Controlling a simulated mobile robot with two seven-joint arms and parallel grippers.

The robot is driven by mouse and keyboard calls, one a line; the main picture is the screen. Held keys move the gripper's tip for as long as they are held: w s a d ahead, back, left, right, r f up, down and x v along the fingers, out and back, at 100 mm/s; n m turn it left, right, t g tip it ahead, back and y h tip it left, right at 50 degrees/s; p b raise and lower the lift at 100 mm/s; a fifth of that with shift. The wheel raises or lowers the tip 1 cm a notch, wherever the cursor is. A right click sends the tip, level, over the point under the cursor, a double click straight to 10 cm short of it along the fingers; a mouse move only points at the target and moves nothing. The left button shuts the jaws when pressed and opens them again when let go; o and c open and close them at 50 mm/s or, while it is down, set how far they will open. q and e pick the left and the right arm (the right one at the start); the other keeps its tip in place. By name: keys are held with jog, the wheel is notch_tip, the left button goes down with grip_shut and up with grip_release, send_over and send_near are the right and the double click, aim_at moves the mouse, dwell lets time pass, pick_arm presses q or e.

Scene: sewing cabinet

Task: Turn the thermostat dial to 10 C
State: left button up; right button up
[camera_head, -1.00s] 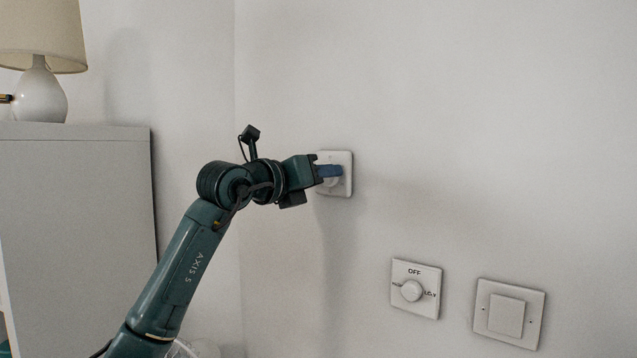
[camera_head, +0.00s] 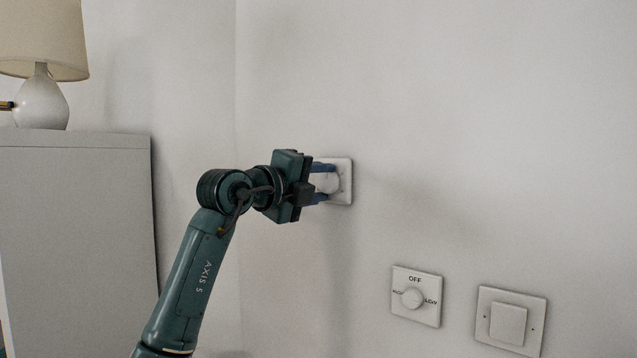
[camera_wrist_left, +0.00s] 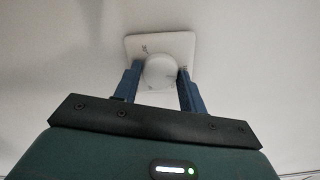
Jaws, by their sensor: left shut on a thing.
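The thermostat is a white square plate (camera_head: 345,181) on the wall near the corner, with a round white dial (camera_head: 325,182). My left gripper (camera_head: 324,182) reaches it from the left, its blue fingers one above the other and shut on the dial. In the left wrist view the dial (camera_wrist_left: 159,71) sits between the two fingers of my left gripper (camera_wrist_left: 160,82), and the plate (camera_wrist_left: 160,43) shows behind it. Small marks on the plate are too blurred to read, so the dial's setting cannot be told. My right gripper is not in view.
A rotary switch (camera_head: 416,294) marked OFF and a wide push switch (camera_head: 509,320) are on the wall at the lower right. A grey cabinet (camera_head: 75,200) with a lamp (camera_head: 41,98) stands at the left. The wall above the switches is clear.

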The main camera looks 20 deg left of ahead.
pick_arm(q)
jog(key=shift+n, duration=1)
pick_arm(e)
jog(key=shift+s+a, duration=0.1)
pick_arm(q)
jog(key=shift+n, duration=0.3)
jog(key=o, duration=1)
jog(key=b+v, duration=0.2)
jog(key=v, duration=1.1)
jog(key=shift+s+a+b, duration=0.1)
jog(key=shift+s+b, duration=0.05)
jog(key=shift+b, duration=0.25)
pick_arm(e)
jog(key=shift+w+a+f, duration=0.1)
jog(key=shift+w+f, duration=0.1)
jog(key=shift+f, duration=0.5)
